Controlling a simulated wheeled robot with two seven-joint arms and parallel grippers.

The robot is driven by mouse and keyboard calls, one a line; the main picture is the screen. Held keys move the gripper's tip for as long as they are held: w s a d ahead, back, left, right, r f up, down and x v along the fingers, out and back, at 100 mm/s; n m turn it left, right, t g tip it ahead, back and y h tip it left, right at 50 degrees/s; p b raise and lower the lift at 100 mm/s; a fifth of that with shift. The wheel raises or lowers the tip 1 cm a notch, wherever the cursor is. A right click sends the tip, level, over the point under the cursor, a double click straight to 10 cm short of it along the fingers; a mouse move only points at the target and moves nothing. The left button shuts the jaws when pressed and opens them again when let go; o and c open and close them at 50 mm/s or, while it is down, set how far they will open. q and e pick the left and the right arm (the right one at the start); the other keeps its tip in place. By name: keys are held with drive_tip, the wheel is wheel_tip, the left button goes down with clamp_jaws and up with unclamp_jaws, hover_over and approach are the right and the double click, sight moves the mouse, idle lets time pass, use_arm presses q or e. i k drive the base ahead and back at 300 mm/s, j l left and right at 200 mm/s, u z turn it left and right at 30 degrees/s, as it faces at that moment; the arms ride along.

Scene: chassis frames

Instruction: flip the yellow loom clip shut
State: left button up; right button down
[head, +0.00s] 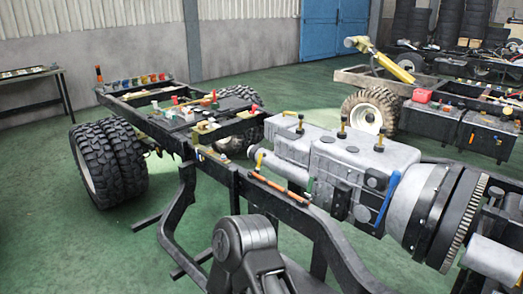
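A small yellow piece (259,161) stands up at a tilt from the near chassis rail (235,172), left of the grey gearbox (335,160). It looks like the raised flap of the yellow loom clip, but it is too small to be sure. An orange rod (280,188) lies along the same rail, just right of and below it. A dark arm link of mine rises at the bottom middle, in front of the rail. Neither of my grippers shows.
A blue bar (387,199) leans at the gearbox's right end, beside the large round bell housing (425,205). Several coloured parts sit along the far rails. Double tyres (108,160) stand at left. Green floor (90,245) is clear at front left.

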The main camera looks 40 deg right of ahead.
sight(264, 155)
drive_tip(key=i+l+z, duration=0.1)
drive_tip(key=i+z, duration=0.15)
drive_tip(key=z, duration=0.15)
drive_tip(key=i+l+z, duration=0.1)
drive_tip(key=z, duration=0.3)
drive_tip(key=i+j+z, duration=0.1)
drive_tip(key=i+z, duration=0.25)
drive_tip(key=i+l, duration=0.25)
drive_tip(key=i, duration=0.2)
drive_tip(key=i+l+z, duration=0.1)
drive_tip(key=i+l, duration=0.15)
drive_tip(key=i, duration=0.2)
